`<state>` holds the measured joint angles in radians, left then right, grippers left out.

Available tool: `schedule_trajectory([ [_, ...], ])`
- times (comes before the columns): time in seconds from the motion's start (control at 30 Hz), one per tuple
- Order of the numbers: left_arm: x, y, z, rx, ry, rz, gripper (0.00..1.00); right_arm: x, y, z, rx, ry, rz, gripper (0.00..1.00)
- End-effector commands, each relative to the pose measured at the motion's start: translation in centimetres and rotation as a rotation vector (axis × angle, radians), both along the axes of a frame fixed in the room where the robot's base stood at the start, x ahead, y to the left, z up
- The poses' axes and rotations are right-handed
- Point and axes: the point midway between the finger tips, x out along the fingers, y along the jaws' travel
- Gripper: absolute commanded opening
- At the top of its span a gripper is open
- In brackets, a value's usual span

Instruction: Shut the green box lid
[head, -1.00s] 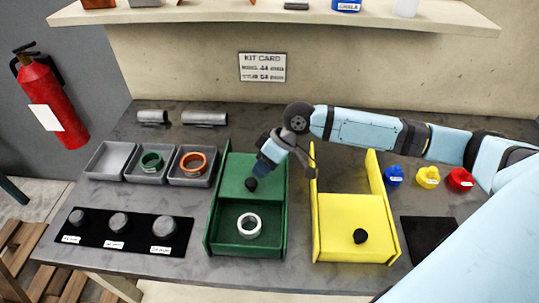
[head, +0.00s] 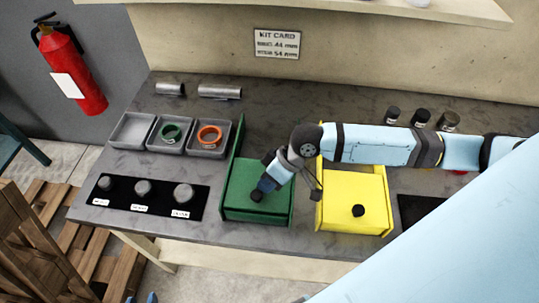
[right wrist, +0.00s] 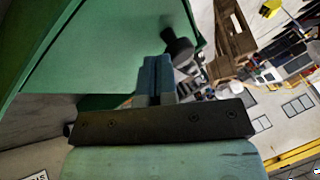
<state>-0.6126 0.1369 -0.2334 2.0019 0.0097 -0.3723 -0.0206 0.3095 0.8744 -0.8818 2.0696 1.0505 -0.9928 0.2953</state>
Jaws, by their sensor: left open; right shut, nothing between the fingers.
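The green box (head: 257,218) stands on the bench, its flat green lid (head: 243,178) lying over the front part. No opening or ring shows; I cannot tell whether the lid is fully home. Its black knob (head: 256,196) is near the lid's front. My right gripper (head: 264,187) is shut and empty, pointing down just behind the knob; contact is unclear. In the right wrist view, the shut fingers (right wrist: 157,78) are close to the knob (right wrist: 178,45) and green surface (right wrist: 110,50). My left gripper (head: 141,298) barely shows at the bottom edge, open.
A yellow box (head: 350,187) with a black knob stands close to the right. Grey trays (head: 131,130), with a green ring and an orange ring in two, and a black mat (head: 102,205) with several knobs lie left. My right arm crosses above the yellow box.

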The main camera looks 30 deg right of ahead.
Motion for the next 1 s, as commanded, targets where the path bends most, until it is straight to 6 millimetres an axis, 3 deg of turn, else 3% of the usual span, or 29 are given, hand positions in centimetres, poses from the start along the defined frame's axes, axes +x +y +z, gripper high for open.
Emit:
schedule_trajectory([
  [0.23,-0.6,0.8,-0.5,0.014,0.019,0.01,0.43,-0.7,0.5,-0.1,0.002,0.001,0.002,0.0],
  [0.63,-0.4,0.3,-0.4,0.006,0.015,0.007,0.43,-0.8,0.1,0.0,-0.002,0.005,0.002,0.0],
  [0.77,-0.4,0.3,-0.6,0.006,0.015,0.006,0.43,-1.0,-1.0,1.5,-0.003,0.001,0.002,0.0],
  [1.0,-0.4,0.1,-1.1,0.003,0.016,0.003,0.43,-1.6,-4.1,6.2,-0.002,-0.004,0.0,0.0],
])
